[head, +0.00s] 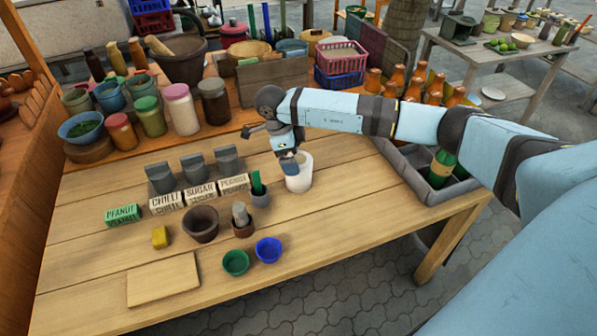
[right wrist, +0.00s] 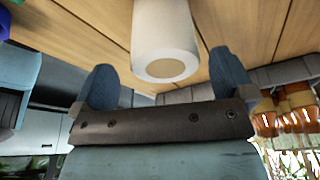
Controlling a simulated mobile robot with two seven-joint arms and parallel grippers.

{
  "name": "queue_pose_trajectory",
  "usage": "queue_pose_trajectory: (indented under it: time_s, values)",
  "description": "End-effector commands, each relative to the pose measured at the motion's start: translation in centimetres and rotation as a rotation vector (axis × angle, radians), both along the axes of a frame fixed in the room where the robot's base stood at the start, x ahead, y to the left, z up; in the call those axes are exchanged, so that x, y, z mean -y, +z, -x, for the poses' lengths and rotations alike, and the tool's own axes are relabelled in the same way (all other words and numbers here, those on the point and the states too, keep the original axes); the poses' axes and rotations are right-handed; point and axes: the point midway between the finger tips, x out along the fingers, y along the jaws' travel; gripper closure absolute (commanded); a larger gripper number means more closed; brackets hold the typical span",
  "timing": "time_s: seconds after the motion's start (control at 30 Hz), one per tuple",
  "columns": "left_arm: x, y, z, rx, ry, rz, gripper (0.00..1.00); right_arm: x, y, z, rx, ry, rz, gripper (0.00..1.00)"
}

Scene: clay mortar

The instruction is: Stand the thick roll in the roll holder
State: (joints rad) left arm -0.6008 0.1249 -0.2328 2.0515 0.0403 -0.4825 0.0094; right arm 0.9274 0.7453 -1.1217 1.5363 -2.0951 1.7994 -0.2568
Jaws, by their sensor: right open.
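The thick roll (head: 299,173) is a white cylinder standing on the wooden table, right of the labelled blocks. My right gripper (head: 287,160) is at its upper left side in the head view, partly covering it. In the right wrist view the open fingers (right wrist: 166,82) are on either side of the near end of the white roll (right wrist: 164,35), with gaps visible and no grip. That end shows a beige round centre. I cannot tell for sure which thing is the roll holder; a small brown base (head: 243,230) holds an upright grey piece. My left gripper is not in view.
A grey cup (head: 260,198) with a green item stands left of the roll. A grey divided crate (head: 415,177) with a green bottle is at the right. A dark bowl (head: 201,225), green cup (head: 236,263) and blue cup (head: 268,250) stand nearer. Table right of these is clear.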

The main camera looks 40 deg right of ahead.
Motion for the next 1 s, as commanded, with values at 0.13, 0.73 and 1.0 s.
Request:
queue_pose_trajectory:
  time_s: [0.13, 0.73, 1.0]
  values:
    - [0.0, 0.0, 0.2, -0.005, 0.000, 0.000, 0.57, 0.8, -1.6, 0.3, -0.002, -0.002, 0.001, 0.00]
    - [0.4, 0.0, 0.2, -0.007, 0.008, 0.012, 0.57, 1.6, -4.5, 0.7, 0.001, -0.001, -0.001, 0.37]
    - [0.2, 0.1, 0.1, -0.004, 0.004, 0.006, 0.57, 1.6, -4.5, 0.7, 0.001, -0.001, -0.001, 0.55]
